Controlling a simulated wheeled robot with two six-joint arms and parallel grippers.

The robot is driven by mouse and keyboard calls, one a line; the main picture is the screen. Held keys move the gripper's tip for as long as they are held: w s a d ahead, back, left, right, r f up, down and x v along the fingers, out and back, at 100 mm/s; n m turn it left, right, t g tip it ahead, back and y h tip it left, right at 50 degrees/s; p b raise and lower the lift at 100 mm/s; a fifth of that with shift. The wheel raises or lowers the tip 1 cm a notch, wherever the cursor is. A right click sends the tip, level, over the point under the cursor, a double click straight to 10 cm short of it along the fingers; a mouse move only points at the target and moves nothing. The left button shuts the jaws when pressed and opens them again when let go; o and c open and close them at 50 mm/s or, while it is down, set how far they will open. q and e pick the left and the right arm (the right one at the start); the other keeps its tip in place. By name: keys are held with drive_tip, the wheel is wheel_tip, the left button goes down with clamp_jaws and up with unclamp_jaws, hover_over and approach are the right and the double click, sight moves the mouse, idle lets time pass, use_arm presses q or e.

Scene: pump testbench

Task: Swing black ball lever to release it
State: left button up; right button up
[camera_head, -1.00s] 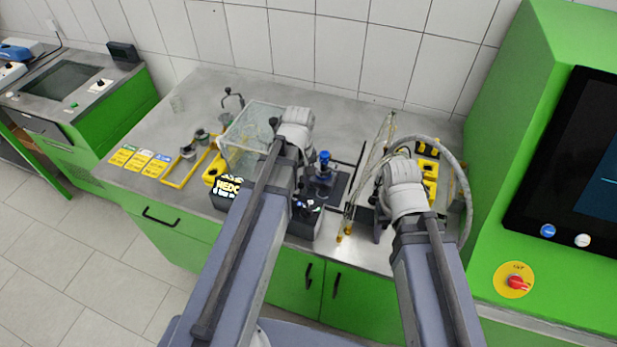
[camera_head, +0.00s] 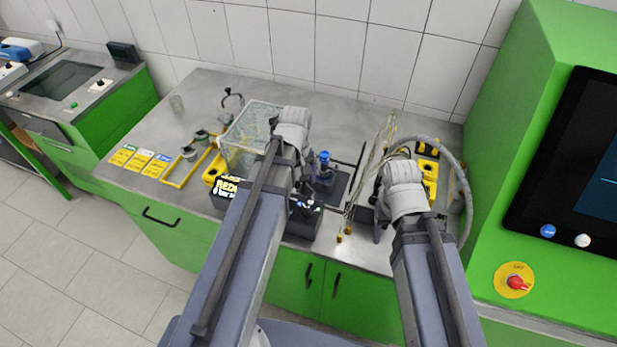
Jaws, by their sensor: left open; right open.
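My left gripper (camera_head: 304,204) is above the front of the bench, by a dark box with a small display. It is open; its fingers are small and partly hidden by my wrist. A blue-topped device on a dark base (camera_head: 324,172) stands just behind and to the right of it. My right gripper (camera_head: 381,229) is open, mostly hidden below my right wrist, over the right part of the bench. I cannot single out the black ball lever with certainty. A small dark curved handle (camera_head: 233,96) stands at the back left of the bench.
A clear mesh-like box (camera_head: 247,138) stands left of my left wrist. Yellow, blue and white cards (camera_head: 140,160) and a yellow frame (camera_head: 183,174) lie at the left. Thin rods (camera_head: 349,222) lie between my arms. A green cabinet (camera_head: 500,180) borders the right.

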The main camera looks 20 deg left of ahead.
sight(298, 183)
use_arm(q)
wheel_tip(298, 183, up, 6)
drive_tip(key=p, duration=0.6)
use_arm(e)
wheel_tip(298, 183, up, 6)
use_arm(q)
drive_tip(key=shift+s+f, duration=0.1)
idle(0.6)
